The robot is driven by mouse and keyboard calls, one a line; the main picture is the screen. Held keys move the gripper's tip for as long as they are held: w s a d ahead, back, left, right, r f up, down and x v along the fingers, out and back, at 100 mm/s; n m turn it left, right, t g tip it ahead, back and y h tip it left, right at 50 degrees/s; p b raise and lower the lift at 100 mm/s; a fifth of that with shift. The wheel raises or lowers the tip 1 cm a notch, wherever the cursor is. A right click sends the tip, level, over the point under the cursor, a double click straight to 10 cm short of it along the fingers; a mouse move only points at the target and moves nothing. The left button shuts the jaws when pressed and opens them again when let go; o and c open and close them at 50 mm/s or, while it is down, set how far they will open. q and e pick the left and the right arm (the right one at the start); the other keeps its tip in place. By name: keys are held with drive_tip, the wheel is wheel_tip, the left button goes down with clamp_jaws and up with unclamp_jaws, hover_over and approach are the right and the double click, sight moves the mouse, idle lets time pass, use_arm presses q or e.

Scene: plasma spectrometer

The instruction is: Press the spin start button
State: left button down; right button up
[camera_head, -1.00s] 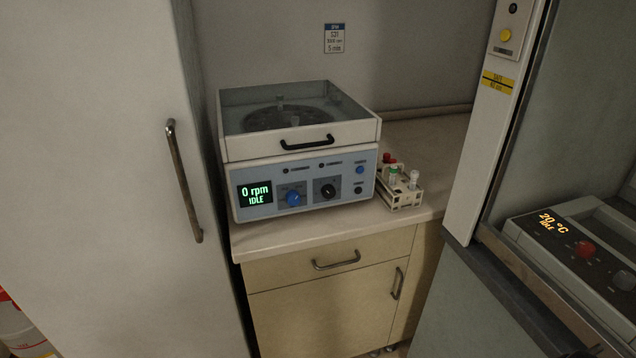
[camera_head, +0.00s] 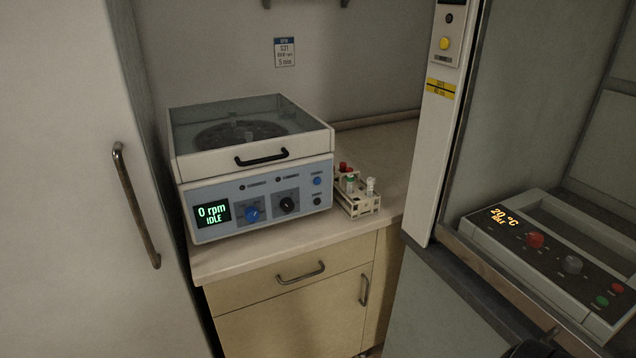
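The centrifuge (camera_head: 253,165) stands on the counter with its clear lid down and a black handle at the front. The labels beside these are too small to read, so I cannot tell which is the spin start button. Neither gripper can be made out. A dark shape at the bottom right edge is cut off and unclear.
A rack with capped tubes (camera_head: 357,207) stands right of the centrifuge. A tall white cabinet (camera_head: 75,200) is at the left. Drawer handles (camera_head: 300,273) protrude below the counter.

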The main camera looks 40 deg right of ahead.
clamp_jaws()
idle(0.3)
idle(1.2)
